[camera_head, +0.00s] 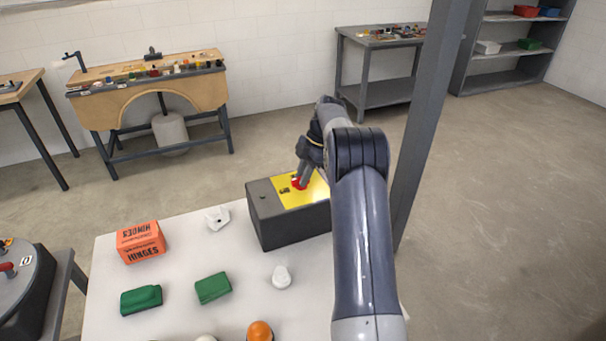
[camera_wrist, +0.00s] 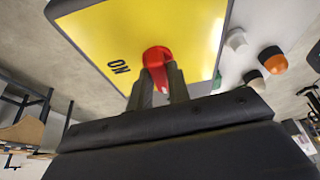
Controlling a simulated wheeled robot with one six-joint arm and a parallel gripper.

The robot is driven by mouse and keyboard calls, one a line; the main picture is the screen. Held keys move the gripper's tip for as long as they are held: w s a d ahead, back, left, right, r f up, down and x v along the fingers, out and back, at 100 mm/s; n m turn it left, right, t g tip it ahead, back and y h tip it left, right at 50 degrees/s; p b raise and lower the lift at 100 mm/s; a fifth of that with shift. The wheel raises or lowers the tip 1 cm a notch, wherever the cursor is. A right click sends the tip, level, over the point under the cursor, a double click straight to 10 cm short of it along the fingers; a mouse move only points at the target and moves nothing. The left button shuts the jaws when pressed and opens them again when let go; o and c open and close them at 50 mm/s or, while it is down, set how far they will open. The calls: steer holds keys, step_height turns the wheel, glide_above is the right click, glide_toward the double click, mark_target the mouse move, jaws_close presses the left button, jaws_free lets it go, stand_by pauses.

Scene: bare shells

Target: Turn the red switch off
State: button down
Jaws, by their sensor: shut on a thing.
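The red switch (camera_head: 298,184) is a knob on a yellow plate (camera_head: 291,198) on top of a dark grey box (camera_head: 296,229) at the table's far right. In the wrist view the red knob (camera_wrist: 155,55) shows between my fingers, with a pale mark low on it. The word ON, upside down, is printed on the yellow plate (camera_wrist: 105,32) left of the knob. My gripper (camera_wrist: 161,76) points down at the plate and is shut on the knob; it also shows in the head view (camera_head: 301,176). The fingers hide part of the knob and any other label.
The white table (camera_head: 180,270) also holds an orange hinges box (camera_head: 141,242), green blocks (camera_head: 213,288), white pieces (camera_head: 281,278) and an orange-topped piece (camera_head: 260,331). A grey post (camera_head: 425,130) stands right of my arm. Workbenches stand behind.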

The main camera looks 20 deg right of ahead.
stand_by(0.4)
steer(key=c, duration=1.4)
jaws_free()
steer(key=shift+o, duration=0.2)
steer(key=v, duration=1)
steer(key=shift+d+r, duration=0.2)
steer(key=shift+r, duration=0.15)
steer(key=shift+f, duration=0.1)
steer(key=x, duration=1)
steer(key=shift+a+f, duration=0.25)
steer(key=shift+f, duration=0.05)
steer(key=shift+r, duration=0.1)
